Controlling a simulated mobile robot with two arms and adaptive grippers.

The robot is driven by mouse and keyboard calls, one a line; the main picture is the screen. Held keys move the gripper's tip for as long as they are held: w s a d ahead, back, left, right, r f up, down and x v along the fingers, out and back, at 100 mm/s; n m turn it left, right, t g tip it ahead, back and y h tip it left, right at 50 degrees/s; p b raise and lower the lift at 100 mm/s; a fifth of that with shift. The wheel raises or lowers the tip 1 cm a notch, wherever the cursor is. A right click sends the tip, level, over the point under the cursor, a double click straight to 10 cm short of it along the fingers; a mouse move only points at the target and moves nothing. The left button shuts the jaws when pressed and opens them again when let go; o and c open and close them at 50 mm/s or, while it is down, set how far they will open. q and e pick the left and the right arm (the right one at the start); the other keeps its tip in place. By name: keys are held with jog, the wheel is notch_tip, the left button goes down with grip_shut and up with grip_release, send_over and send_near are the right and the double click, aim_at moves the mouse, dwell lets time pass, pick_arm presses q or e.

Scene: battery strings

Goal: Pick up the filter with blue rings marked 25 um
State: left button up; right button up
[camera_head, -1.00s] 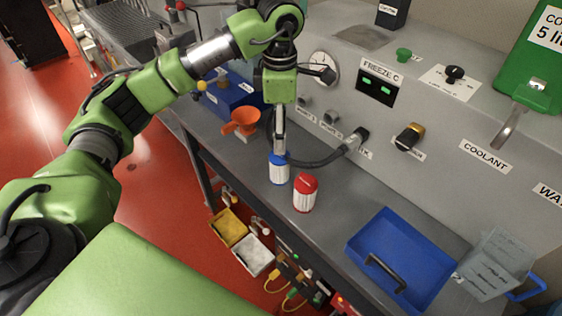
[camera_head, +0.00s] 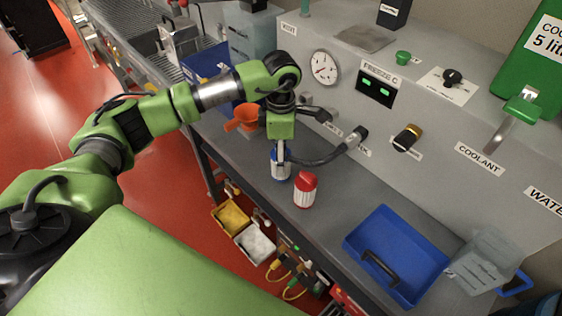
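The filter with blue rings (camera_head: 280,175) stands upright on the grey bench; its 25 um marking is too small to read. My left gripper (camera_head: 281,161) points straight down at it, with its fingers overlapping the filter's upper part. I cannot tell whether the fingers are closed on it. A white filter with a red top (camera_head: 304,191) stands just to the right and nearer, apart from the gripper. My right gripper is not in view.
An orange funnel (camera_head: 243,118) stands left of the gripper. A black hose (camera_head: 325,157) from the panel runs close behind it. A blue tray (camera_head: 352,243) with a black handle and a clear jug (camera_head: 483,262) are to the right. The bench between filters and tray is clear.

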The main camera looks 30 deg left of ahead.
pick_arm(q)
jog(key=c, duration=1.6)
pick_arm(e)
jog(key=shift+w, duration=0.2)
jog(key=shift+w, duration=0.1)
pick_arm(q)
jog(key=shift+r, duration=0.15)
